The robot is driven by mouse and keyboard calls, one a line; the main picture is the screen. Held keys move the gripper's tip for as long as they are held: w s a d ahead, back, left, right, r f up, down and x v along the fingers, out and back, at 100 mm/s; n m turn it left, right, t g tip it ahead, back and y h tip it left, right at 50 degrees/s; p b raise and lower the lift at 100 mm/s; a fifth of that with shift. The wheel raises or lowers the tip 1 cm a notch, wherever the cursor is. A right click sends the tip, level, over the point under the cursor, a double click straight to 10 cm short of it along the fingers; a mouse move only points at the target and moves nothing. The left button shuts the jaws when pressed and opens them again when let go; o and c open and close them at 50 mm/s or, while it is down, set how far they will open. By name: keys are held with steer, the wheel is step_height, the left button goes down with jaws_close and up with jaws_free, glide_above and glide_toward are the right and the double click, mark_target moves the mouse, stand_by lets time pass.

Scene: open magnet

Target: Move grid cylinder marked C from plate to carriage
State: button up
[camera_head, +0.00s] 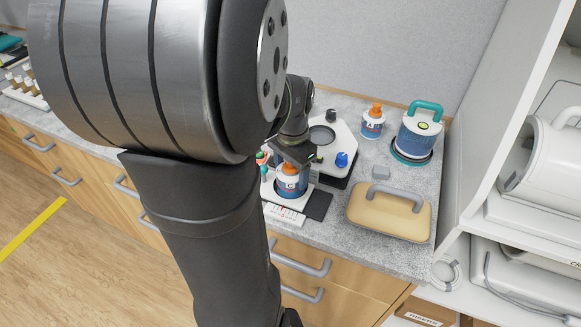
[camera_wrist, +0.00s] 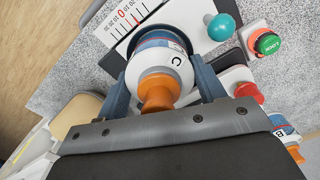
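The grid cylinder marked C (camera_wrist: 163,68) has a white shoulder, a blue band and an orange knob. In the head view this cylinder (camera_head: 290,186) stands on the white device with a printed scale (camera_wrist: 126,20), within a dark round seat. My gripper (camera_wrist: 160,75) is over it, with one blue-grey finger on each side of its body. The fingers lie very close to its sides; I cannot tell whether they press on it. In the head view my gripper (camera_head: 293,160) is partly hidden behind my arm. The cylinder's base is mostly hidden.
A second orange-capped cylinder (camera_head: 372,124) stands behind, near a teal-handled pot (camera_head: 418,135). A white station (camera_head: 338,139) with a dark round recess and blue knob is behind the device. A tan handled block (camera_head: 390,212) is at right. A green LOCK button (camera_wrist: 267,43) and red knob (camera_wrist: 248,92) are close by.

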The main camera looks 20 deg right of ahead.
steer(key=o, duration=0.3)
steer(key=shift+o, duration=0.2)
steer(key=shift+r, duration=0.1)
step_height(320, 180, up, 12)
steer(key=shift+d+r, duration=0.15)
steer(key=shift+r, duration=0.1)
step_height(320, 180, down, 12)
steer(key=shift+f, duration=0.1)
steer(key=shift+r, duration=1.1)
